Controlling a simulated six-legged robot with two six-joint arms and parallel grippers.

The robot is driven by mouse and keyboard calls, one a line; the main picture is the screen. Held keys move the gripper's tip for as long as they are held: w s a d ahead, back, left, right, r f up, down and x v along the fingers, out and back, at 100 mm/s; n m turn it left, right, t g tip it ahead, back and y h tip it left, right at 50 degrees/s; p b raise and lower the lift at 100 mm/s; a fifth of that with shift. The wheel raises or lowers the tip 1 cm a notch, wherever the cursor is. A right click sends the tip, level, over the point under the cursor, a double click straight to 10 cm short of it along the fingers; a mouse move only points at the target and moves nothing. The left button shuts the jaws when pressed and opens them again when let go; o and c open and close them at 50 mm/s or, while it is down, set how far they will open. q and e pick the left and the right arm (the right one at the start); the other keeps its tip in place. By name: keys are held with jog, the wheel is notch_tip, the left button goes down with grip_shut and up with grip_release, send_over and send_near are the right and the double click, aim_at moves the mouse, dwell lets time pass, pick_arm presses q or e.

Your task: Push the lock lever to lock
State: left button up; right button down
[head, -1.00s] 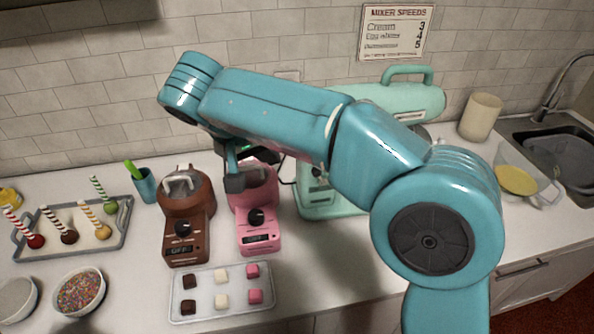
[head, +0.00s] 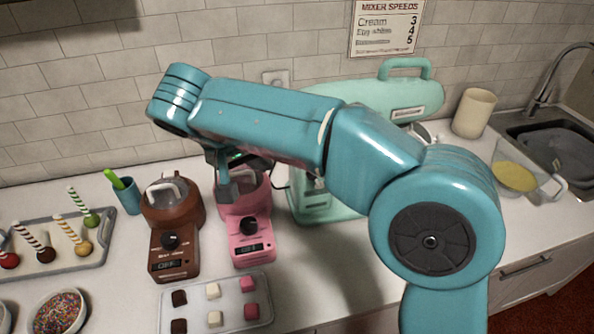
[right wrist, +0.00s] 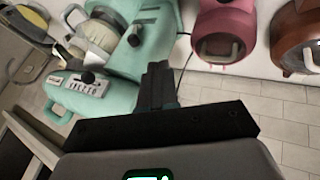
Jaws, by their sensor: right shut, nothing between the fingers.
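The mint-green stand mixer (head: 415,97) stands behind my right arm, which hides its middle. In the right wrist view the mixer's head (right wrist: 65,90) carries a label panel with a dark knob. A small dark knob or lever (right wrist: 135,38) sits on the mixer's stand (right wrist: 150,20); I cannot tell its lock position. My right gripper (head: 224,188) is shut and empty, hanging in front of the pink melting pot (head: 250,240) in the head view. In the right wrist view the gripper's fingers (right wrist: 157,75) are together, with the mixer's stand beyond them. My left gripper is not in view.
A brown melting pot (head: 172,242) stands left of the pink one. A tray of colored cubes (head: 238,312) lies in front. A tray of cake pops (head: 50,268) and a sprinkle bowl (head: 60,315) are at left. A glass bowl (head: 540,182) and sink are at right.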

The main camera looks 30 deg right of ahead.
jog(key=w+d+f+p, duration=0.1)
jog(key=d+f, duration=0.6)
jog(key=d, duration=0.1)
jog(key=shift+w+d+f, duration=0.15)
jog(key=shift+w+f, duration=0.15)
jog(key=shift+f, duration=0.1)
jog(key=d+y, duration=0.1)
jog(key=d+r+y, duration=0.1)
jog(key=d+b, duration=0.1)
jog(key=shift+s+d+r+m+y, duration=0.1)
jog(key=shift+s+r+m+y, duration=0.2)
jog(key=shift+s+r+y, duration=0.1)
